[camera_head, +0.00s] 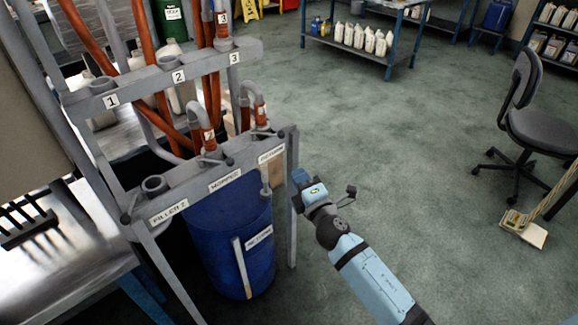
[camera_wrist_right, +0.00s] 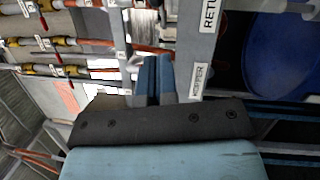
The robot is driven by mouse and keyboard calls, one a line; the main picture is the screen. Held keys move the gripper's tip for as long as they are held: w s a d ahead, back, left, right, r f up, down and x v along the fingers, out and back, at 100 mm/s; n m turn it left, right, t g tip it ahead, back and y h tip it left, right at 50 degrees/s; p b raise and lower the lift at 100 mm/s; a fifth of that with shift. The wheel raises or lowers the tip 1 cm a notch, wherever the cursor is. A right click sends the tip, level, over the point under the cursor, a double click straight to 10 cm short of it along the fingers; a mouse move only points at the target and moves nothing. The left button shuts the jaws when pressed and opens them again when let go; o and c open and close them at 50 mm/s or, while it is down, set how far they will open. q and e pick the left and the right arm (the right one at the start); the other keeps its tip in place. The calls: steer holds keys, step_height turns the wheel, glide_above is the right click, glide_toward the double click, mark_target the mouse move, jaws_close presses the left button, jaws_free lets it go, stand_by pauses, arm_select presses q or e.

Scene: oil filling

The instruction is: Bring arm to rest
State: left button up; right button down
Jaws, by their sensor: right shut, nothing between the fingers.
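My right arm comes in from the lower right of the head view. Its gripper (camera_head: 301,177) is beside the right post of the grey filling rack (camera_head: 292,222), over the floor. In the right wrist view the two blue fingers (camera_wrist_right: 158,78) are together with nothing between them, so the gripper is shut and empty. Whether it touches the rack cannot be told. My left gripper is not in view.
A blue barrel (camera_head: 232,232) stands inside the rack, below orange hoses (camera_head: 144,42). A wheeled chair (camera_head: 540,128) and a broom (camera_head: 524,230) are at the right. A shelf of bottles (camera_head: 345,48) stands behind. The floor between is clear.

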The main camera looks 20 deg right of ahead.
steer(key=s+a+f+m+g+y, duration=0.1)
steer(key=s+a+f+m+g, duration=0.15)
steer(key=s+f+m, duration=0.5)
steer(key=s+a+f+m+g+y, duration=0.15)
steer(key=s+f+m+g, duration=0.25)
steer(key=s, duration=0.6)
steer(key=s+a+f+m+g, duration=0.25)
steer(key=s+f+m, duration=0.3)
steer(key=s, duration=0.35)
arm_select(q)
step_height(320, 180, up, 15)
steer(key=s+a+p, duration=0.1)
steer(key=p, duration=1.8)
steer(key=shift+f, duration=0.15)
arm_select(e)
step_height(320, 180, up, 16)
steer(key=d, duration=0.1)
steer(key=shift+d, duration=0.35)
steer(key=shift+f, duration=0.1)
